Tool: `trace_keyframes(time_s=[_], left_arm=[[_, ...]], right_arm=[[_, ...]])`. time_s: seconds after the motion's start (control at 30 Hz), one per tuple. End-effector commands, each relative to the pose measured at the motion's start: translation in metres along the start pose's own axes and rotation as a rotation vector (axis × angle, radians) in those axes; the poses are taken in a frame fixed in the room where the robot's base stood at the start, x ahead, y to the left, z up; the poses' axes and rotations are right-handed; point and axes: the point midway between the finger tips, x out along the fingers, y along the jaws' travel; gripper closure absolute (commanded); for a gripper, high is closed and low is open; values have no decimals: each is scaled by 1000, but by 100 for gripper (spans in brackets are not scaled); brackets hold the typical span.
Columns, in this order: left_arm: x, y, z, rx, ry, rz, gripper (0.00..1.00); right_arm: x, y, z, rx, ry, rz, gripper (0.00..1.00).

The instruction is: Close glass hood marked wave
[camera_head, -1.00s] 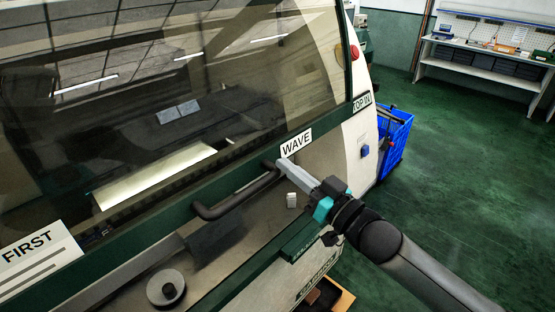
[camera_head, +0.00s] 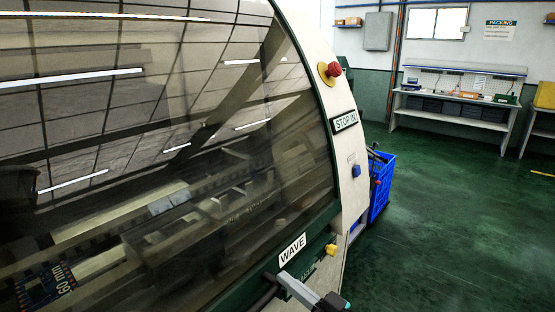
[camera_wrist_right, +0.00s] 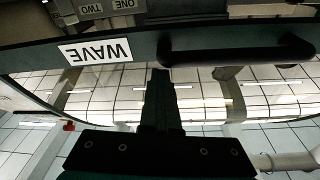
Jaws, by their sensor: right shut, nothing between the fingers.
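The glass hood (camera_head: 230,160) fills the left and middle of the head view. Its dark green lower frame carries a white WAVE label (camera_head: 292,250). The black bar handle (camera_head: 265,297) is mostly cut off at the bottom edge. My right gripper (camera_head: 285,279) is shut and empty just below the label, beside the handle's end; I cannot tell whether it touches. In the right wrist view, the WAVE label (camera_wrist_right: 96,51) appears upside down, with the handle (camera_wrist_right: 238,45) to its right. The right gripper's shut fingers (camera_wrist_right: 160,78) lie near the handle's left end. My left gripper is out of view.
A red stop button (camera_head: 334,69) and a STOP label (camera_head: 345,121) are on the machine's pale side panel. A blue crate (camera_head: 381,188) stands beyond it. A workbench (camera_head: 455,105) is at the back wall. The green floor (camera_head: 455,220) at right is clear.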

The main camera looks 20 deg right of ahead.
Motion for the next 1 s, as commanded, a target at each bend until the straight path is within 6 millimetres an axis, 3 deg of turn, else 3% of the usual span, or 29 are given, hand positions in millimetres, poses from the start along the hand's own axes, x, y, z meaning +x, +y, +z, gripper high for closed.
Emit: trace_keyframes(time_s=[0.03,0.1,0.4,0.77,1.0], left_arm=[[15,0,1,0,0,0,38],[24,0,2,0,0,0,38],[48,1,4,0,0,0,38],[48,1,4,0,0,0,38],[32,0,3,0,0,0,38]], right_arm=[[-5,3,23,3,-12,2,100],[-8,5,35,3,-12,2,100],[-16,12,69,3,-9,1,100],[-16,12,69,2,-5,0,100],[-10,10,51,1,-2,1,100]])
